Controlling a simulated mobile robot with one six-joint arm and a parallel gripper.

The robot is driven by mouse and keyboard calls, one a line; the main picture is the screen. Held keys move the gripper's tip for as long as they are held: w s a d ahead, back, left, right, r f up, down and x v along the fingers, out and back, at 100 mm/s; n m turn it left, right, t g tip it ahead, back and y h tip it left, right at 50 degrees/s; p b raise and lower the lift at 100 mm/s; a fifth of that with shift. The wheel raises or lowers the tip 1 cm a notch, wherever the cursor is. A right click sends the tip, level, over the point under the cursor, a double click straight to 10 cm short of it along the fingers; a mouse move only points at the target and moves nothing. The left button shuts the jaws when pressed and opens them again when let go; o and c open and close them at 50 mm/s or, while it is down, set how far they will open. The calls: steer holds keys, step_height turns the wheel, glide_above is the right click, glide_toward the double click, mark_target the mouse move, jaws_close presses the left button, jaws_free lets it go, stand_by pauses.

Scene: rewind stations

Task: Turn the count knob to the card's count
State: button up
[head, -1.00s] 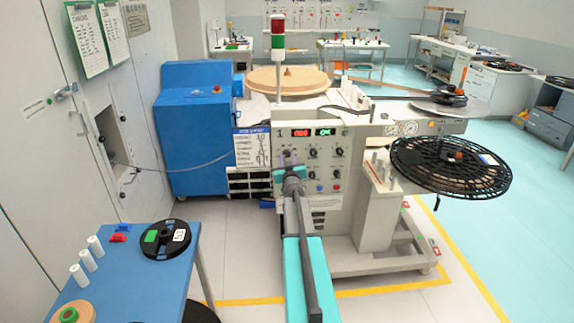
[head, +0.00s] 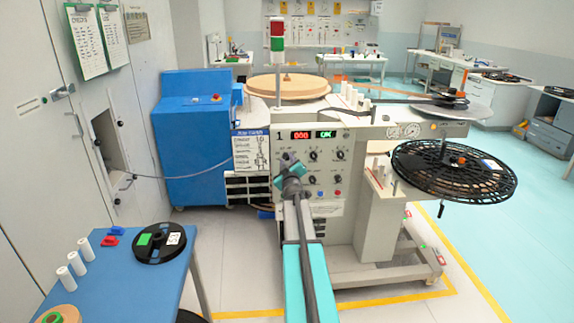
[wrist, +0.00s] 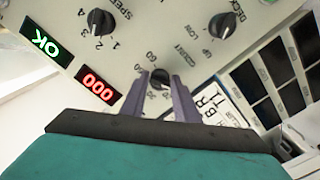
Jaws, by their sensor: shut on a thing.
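The count knob (wrist: 158,79) is a small dark dial on the pale machine panel, with numbers around it, partly blurred. The two purple fingers of my gripper (wrist: 158,84) stand on either side of it and are shut on it. In the head view my gripper (head: 286,160) is at the upper left of the panel, and my wrist hides the knob. A white card with a blue header (head: 250,150) hangs left of the panel; its small print is unreadable. Part of a card (wrist: 225,105) also shows in the wrist view, upside down.
A red display (wrist: 97,87) reads 000 beside a green OK display (wrist: 47,43). The speed knob (wrist: 101,21) and deck knob (wrist: 222,25) sit nearby. A blue table (head: 120,275) stands at lower left, and a black reel (head: 455,172) juts out at right.

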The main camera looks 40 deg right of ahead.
steer(key=shift+r, duration=0.1)
stand_by(0.3)
steer(key=o, duration=1)
steer(key=shift+o, duration=0.2)
steer(key=shift+s, duration=0.1)
steer(key=b+v, duration=0.1)
steer(key=v, duration=1.2)
steer(key=shift+s+a, duration=0.2)
